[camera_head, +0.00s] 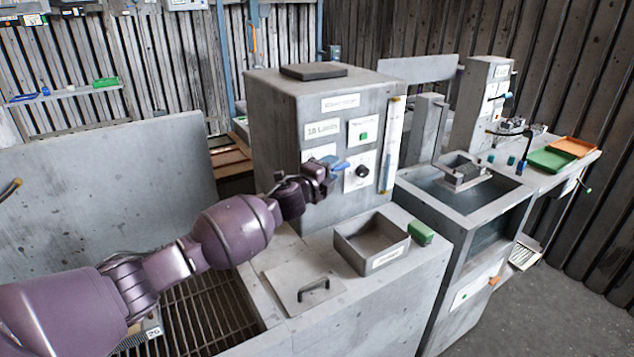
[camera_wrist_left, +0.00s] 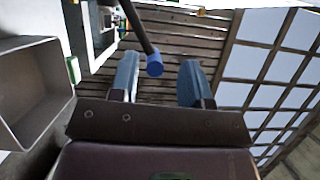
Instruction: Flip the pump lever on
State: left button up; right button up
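The pump lever is a dark rod with a blue tip (camera_wrist_left: 154,66) in the left wrist view. It reaches down from the top, its tip between my two blue fingers. My left gripper (camera_wrist_left: 158,80) is open, with a finger on each side of the tip and visible gaps to both. In the head view my left gripper (camera_head: 333,165) is in front of the panel of the grey housing (camera_head: 280,112). The lever cannot be told apart from the blue fingers there, and my gripper hides part of the panel. My right gripper is not in view.
An open grey bin (camera_head: 352,262) stands on the bench below the panel, with a green block (camera_head: 420,233) beside it. A flat plate with a dark handle (camera_head: 314,289) lies left of the bin. A water tank (camera_head: 470,215) is to the right.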

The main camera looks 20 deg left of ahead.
pick_arm(q)
jog(key=v, duration=0.7)
jog(key=shift+s+d, duration=0.2)
jog(key=shift+d, duration=0.1)
jog(key=shift+f, duration=0.15)
